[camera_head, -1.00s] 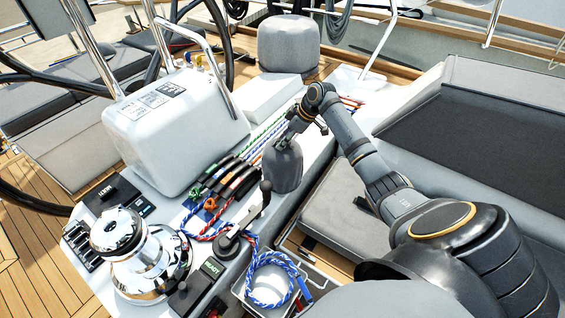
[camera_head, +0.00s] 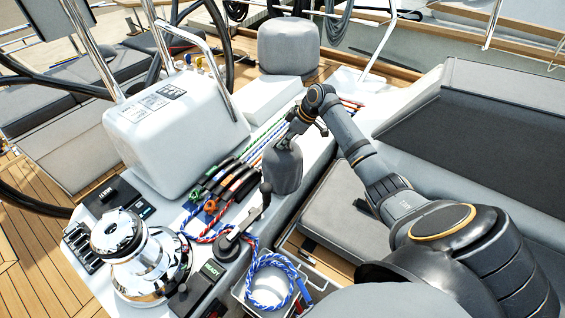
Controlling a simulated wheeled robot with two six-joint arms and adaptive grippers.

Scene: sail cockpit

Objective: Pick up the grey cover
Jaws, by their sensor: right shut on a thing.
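A dark grey cover (camera_head: 282,172), rounded and upright, stands on the white console to the right of the row of rope clutches. My right gripper (camera_head: 285,142) reaches down from above and is shut on the top of this cover. The fingertips are small and partly hidden against the cover. I cannot tell whether its base touches the console. A larger grey cover (camera_head: 289,44) stands farther back, apart from my gripper. My left gripper is not in view.
A chrome winch (camera_head: 140,255) stands at the front left. Rope clutches (camera_head: 225,182) and a lever (camera_head: 262,205) stand close to the held cover. A bin with blue rope (camera_head: 270,282) is in front. A white instrument pod (camera_head: 175,135) is at left. Grey cushions (camera_head: 470,140) lie at right.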

